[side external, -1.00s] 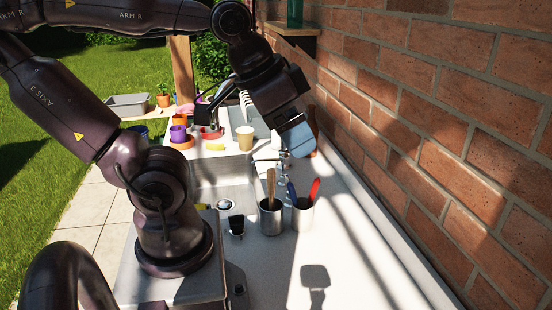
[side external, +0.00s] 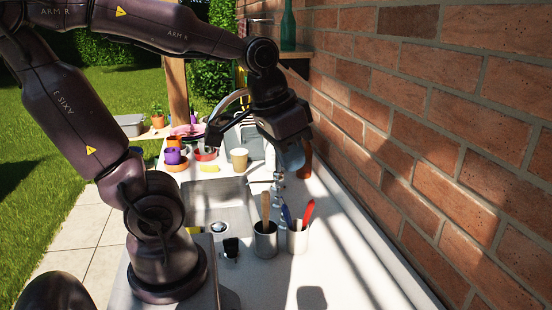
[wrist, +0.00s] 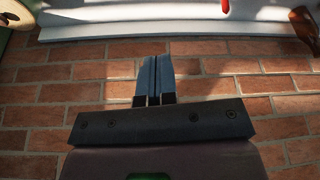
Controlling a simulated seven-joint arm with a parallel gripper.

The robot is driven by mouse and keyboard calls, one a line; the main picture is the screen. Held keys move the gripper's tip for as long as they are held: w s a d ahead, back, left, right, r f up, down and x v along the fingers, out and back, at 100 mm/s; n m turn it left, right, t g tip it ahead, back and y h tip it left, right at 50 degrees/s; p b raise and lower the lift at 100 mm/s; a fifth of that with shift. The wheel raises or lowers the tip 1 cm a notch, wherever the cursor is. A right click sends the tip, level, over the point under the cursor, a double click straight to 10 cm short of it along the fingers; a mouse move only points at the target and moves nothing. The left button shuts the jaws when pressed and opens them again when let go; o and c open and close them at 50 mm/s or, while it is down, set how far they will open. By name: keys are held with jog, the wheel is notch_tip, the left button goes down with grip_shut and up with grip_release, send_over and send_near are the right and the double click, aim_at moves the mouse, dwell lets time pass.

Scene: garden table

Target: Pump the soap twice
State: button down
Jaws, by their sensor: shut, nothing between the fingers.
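My gripper (side external: 291,160) hangs over the far part of the counter by the brick wall, its blue-grey fingers closed together and empty. In the wrist view my gripper (wrist: 156,62) also shows both fingers side by side with the brick wall behind them. A brown bottle (side external: 306,160), possibly the soap, stands against the wall just right of the fingers and is partly hidden by them. A brown bottle (wrist: 306,28) also shows at the upper right of the wrist view, apart from the fingers. I cannot make out its pump head in either view.
A sink (side external: 215,203) and a metal tap (side external: 277,185) lie near the gripper. Two utensil cups (side external: 265,240) stand nearer the camera. Coloured cups and a tan cup (side external: 239,159) stand behind the sink. A green bottle (side external: 289,30) stands on a wall shelf (side external: 292,53).

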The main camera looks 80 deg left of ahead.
jog(key=w+a+f+n+g, duration=0.1)
jog(key=w+a+f+n, duration=0.15)
jog(key=a, duration=0.45)
jog(key=w+a+f+n+g, duration=0.2)
jog(key=w+a, duration=0.2)
jog(key=a, duration=0.2)
jog(key=n, duration=0.5)
send_over(278, 177)
jog(key=shift+m+g+h, duration=0.25)
jog(key=shift+g+h, duration=0.05)
jog(key=shift+g, duration=0.1)
notch_tip(278, 177, down, 11)
jog(key=shift+s+f, duration=0.1)
jog(key=shift+f, duration=2.75)
jog(key=shift+f, duration=1.2)
jog(key=shift+r, duration=1.2)
